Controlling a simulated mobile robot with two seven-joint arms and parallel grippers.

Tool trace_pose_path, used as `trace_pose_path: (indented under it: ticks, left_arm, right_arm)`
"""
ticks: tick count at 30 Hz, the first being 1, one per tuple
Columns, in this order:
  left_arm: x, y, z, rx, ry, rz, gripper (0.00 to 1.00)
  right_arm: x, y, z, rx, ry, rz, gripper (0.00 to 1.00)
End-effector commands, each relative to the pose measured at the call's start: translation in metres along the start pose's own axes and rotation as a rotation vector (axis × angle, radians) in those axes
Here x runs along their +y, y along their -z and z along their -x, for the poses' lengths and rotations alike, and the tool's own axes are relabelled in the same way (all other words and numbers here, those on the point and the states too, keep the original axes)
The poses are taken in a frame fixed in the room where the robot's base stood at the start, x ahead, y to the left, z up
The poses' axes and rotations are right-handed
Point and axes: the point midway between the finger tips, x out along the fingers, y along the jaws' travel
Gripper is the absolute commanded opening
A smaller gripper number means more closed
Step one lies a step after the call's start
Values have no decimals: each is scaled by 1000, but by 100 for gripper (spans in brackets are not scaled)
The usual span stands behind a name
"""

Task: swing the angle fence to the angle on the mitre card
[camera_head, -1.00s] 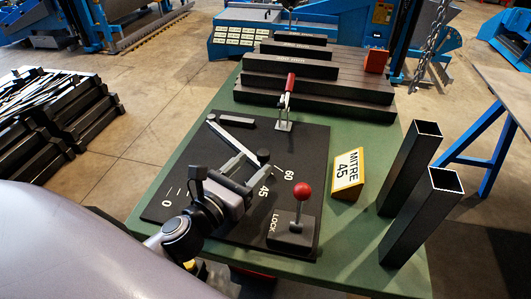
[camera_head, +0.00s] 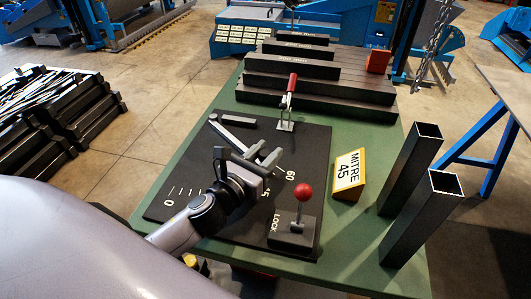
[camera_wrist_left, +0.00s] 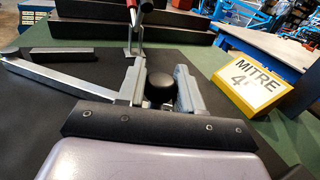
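The angle fence (camera_head: 230,133) is a grey bar on the black plate (camera_head: 315,150), running from its far-left pivot toward the scale. It also shows at the left of the left wrist view (camera_wrist_left: 60,78). The fence's black knob (camera_wrist_left: 159,88) sits between the fingers of my left gripper (camera_wrist_left: 160,85). The fingers stand apart on either side of it; firm contact is not clear. In the head view my left gripper (camera_head: 268,153) covers the knob and part of the scale near 45. The yellow-edged mitre card (camera_head: 348,174) reads MITRE 45. My right gripper is out of view.
The red-knobbed lock lever (camera_head: 304,192) stands at the plate's near right corner. A red-handled clamp (camera_head: 290,90) stands at its far edge. Two upright square tubes (camera_head: 412,165) are at the right, and dark bars (camera_head: 315,85) lie behind.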

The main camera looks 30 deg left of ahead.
Motion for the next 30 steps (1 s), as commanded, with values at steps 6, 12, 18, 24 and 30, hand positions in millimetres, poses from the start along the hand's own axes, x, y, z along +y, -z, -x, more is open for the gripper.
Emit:
trace_pose_path:
  ticks: [6,12,18,24,30]
  left_arm:
    - [1,0,2,1,8,-1,0]
    - [8,0,20,2,85,-6,0]
    - [15,1,36,0,159,-3,0]
    - [16,0,38,1,175,-1,0]
    - [16,0,38,1,174,0,42]
  right_arm:
    - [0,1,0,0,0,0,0]
    - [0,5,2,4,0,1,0]
    - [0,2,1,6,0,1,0]
    - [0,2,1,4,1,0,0]
    - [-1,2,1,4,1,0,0]
